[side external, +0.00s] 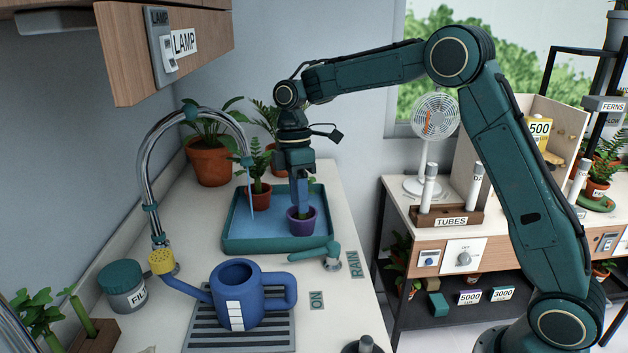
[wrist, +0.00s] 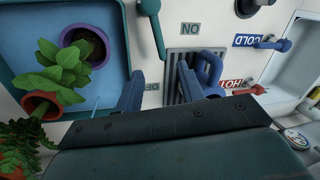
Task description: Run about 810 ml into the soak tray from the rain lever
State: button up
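The soak tray (side external: 232,243) is a teal tray with blue water in it, and its rim shows at the left of the wrist view (wrist: 122,30). A thin blue stream (side external: 251,190) falls from the curved chrome spout (side external: 150,130) into it. The teal rain lever (side external: 312,252) lies in front of the tray by the RAIN label, its handle pointing left in the side view, not at the ON label (side external: 317,300). The wrist view shows a teal lever (wrist: 153,30) near the same ON label. My gripper (wrist: 158,88) is open and empty, pointing down above the tray's right part.
A purple pot (side external: 301,222) stands in the tray close under my fingers, with another potted plant (side external: 259,190) there. A blue watering can (side external: 237,297) stands on the drain grate. HOT (wrist: 237,86) and COLD (wrist: 262,41) levers show in the wrist view. A FILL jar (side external: 122,285) is at left.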

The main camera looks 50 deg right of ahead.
aim_at(314, 253)
jog(key=f, duration=0.3)
jog(key=s+f, duration=0.1)
jog(key=f, duration=0.3)
jog(key=s+a+f, duration=0.1)
jog(key=f, duration=0.3)
jog(key=shift+f, duration=0.15)
jog(key=shift+c, duration=0.5)
grip_shut()
